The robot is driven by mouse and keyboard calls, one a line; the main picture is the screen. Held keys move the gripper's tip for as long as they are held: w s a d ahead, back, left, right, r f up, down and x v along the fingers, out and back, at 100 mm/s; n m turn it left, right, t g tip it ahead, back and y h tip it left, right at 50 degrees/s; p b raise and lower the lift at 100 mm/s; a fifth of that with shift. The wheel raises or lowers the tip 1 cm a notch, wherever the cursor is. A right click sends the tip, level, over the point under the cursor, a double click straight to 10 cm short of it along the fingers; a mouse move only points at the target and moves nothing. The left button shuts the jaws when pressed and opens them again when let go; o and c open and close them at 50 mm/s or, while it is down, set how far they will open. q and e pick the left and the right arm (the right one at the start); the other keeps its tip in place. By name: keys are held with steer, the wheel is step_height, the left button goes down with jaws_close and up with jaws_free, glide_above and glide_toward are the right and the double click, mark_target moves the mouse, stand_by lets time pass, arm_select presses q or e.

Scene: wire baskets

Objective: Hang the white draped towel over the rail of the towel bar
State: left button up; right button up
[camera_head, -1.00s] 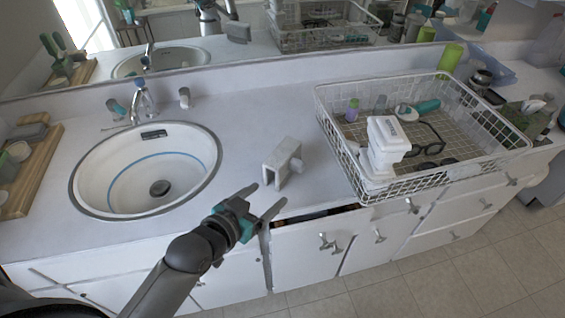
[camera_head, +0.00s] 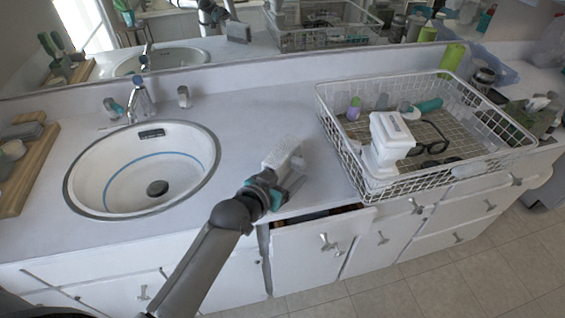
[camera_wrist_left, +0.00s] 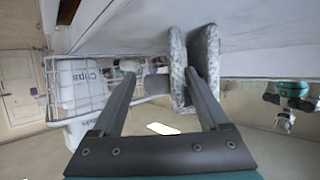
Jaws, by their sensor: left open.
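The white draped towel (camera_head: 284,153), a folded piece with two hanging flaps, stands on the counter between sink and basket. Its speckled flaps (camera_wrist_left: 177,65) show close up in the left wrist view. My left gripper (camera_head: 287,182) is open at the towel's near side. In the wrist view its right fingertip lies at the flaps and its left fingertip is clear to the left; contact cannot be told. I cannot make out a towel bar.
A white wire basket (camera_head: 345,150) stands right of the towel, holding a white box (camera_head: 391,130), dark glasses and small bottles. The round sink (camera_head: 85,205) is at the left. A slightly open drawer (camera_head: 322,222) is below the counter edge. Counter behind the towel is clear.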

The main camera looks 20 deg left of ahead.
mark_target(295, 168)
arm_select(q)
steer(key=shift+b+x, duration=0.65)
steer(key=shift+x, duration=1.65)
jaws_close()
